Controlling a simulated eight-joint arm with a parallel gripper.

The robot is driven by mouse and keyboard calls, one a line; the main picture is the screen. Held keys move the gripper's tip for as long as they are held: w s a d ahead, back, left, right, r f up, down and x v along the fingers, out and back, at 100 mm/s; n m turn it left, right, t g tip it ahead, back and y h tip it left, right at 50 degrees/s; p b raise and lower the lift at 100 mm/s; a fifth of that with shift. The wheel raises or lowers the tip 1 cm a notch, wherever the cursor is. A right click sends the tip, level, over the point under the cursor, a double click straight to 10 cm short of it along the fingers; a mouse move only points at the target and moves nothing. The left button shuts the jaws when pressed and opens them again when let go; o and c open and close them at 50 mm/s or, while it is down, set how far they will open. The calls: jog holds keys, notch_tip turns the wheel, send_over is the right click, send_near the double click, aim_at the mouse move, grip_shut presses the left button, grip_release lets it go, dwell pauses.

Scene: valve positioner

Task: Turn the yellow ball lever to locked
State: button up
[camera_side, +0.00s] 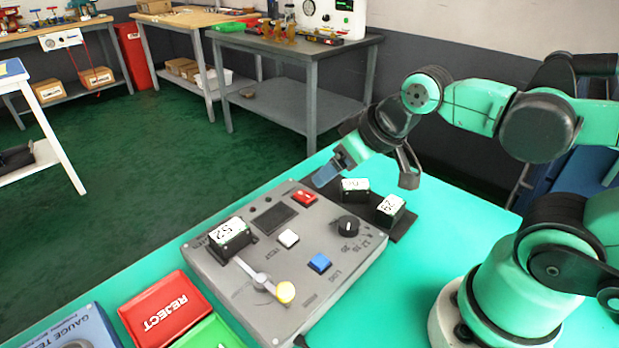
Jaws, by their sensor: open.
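The yellow ball (286,292) sits at the end of a pale grey lever (255,277) on the front part of a grey panel box (318,290). The lever slants from upper left down to the ball at lower right. Markings beside the lever are too small to read surely. My gripper (367,178) is open and empty. It is above the back right of the panel, well away from the lever, close to the black blocks with white labels.
The panel also carries a black knob (347,226), a blue button (319,263), a white button (288,238), a red switch (304,197) and a labelled block (229,237). Two labelled blocks (390,208) (354,188) stand on a dark strip. A red REJECT tray (168,309) lies left.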

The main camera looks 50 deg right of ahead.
jog(key=shift+a+n, duration=0.25)
jog(key=shift+n, duration=0.25)
jog(key=shift+c, duration=0.4)
jog(key=n+g, duration=0.7)
jog(key=n, duration=2.3)
send_over(284, 287)
jog(key=shift+w+d+f, duration=0.15)
jog(key=shift+f, duration=0.4)
jog(key=shift+w+d+f, duration=0.1)
jog(key=shift+d+f, duration=0.05)
jog(key=shift+f, duration=0.4)
jog(key=shift+s+a+f+n, duration=0.1)
jog(key=shift+s+a+n, duration=0.1)
jog(key=shift+n, duration=0.6)
jog(key=shift+a+f, duration=0.1)
jog(key=shift+f, duration=2.7)
